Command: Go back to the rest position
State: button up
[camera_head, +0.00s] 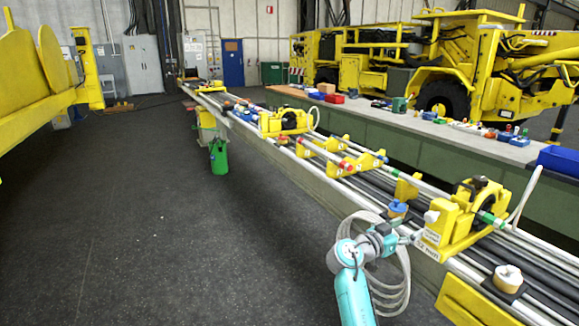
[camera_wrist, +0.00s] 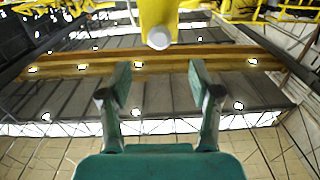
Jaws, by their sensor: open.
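My gripper (camera_head: 412,238) is at the end of my teal and grey arm, beside the left edge of the long boom (camera_head: 330,184). In the wrist view my gripper (camera_wrist: 160,82) is open, with its two teal fingers apart and nothing between them. Ahead of the fingers is a yellow part with a pale round end (camera_wrist: 159,38); I cannot tell its distance. In the head view a yellow bracket (camera_head: 462,222) with a black ring stands on the boom, close to the right of my gripper.
A grey hose loop (camera_head: 404,283) hangs around my wrist area. A round cream piece (camera_head: 508,278) sits on the boom at lower right. A green bag (camera_head: 219,157) hangs from the boom farther back. A green bench (camera_head: 420,140) runs behind. The dark floor at left is clear.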

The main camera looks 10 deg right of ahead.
jog(key=s+a+f+n+t+y, duration=0.1)
jog(key=s+a+f+n+y, duration=0.15)
jog(key=f, duration=0.45)
jog(key=s+a+f+n+t+y, duration=0.15)
jog(key=s+f, duration=0.25)
jog(key=f, duration=0.4)
jog(key=s+a+f+n+t+y, duration=0.2)
jog(key=s+a+f+n, duration=0.15)
jog(key=f, duration=0.35)
jog(key=s+a+f+n+t+y, duration=0.1)
jog(key=s+a+f+y, duration=0.15)
jog(key=s, duration=0.25)
jog(key=s+a+f+n+y, duration=0.1)
jog(key=s+a+f+n, duration=0.1)
jog(key=s+f, duration=0.3)
jog(key=s+a+f+n+t+y, duration=0.1)
jog(key=s+a+f+y, duration=0.15)
jog(key=s, duration=0.35)
jog(key=s+a+r+n+y, duration=0.15)
jog(key=s+a, duration=0.25)
jog(key=s, duration=0.6)
jog(key=s+a+n+y, duration=0.1)
jog(key=s+a+y, duration=0.15)
jog(key=s, duration=0.75)
jog(key=s+a+r+t, duration=0.2)
jog(key=s+r, duration=1.2)
jog(key=r, duration=0.1)
jog(key=shift+a+y, duration=0.4)
jog(key=shift+s, duration=0.1)
